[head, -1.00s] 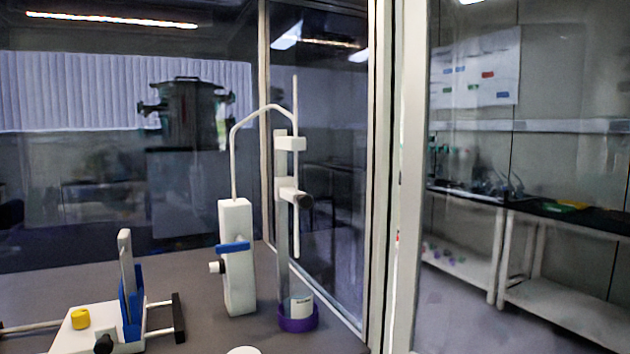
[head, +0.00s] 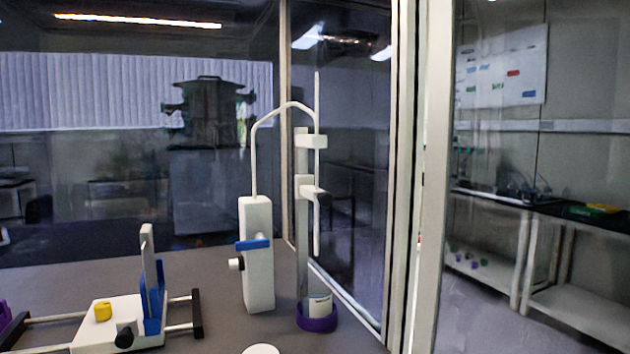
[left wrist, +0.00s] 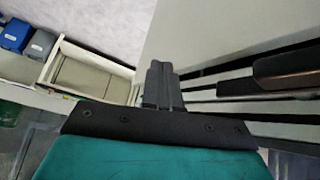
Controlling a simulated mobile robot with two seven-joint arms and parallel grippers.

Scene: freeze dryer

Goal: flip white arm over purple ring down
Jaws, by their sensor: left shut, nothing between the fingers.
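The purple ring (head: 317,324) sits on the grey worktop at the foot of an upright grey stand, around a small white vial (head: 320,305). Above it, a white arm (head: 305,188) with a dark knob sticks out from the stand, with a second white bracket (head: 311,141) higher up. A thin white tube runs upright beside the stand, its lower end above the ring. My left gripper (left wrist: 160,68) shows only in the left wrist view, shut and empty, far from these things. My right gripper is not in view.
A white block (head: 257,255) with a blue lever (head: 253,244) stands left of the ring. A white and blue device with a yellow knob (head: 103,311) lies further left. Glass panes and a metal frame post (head: 401,180) close off the right.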

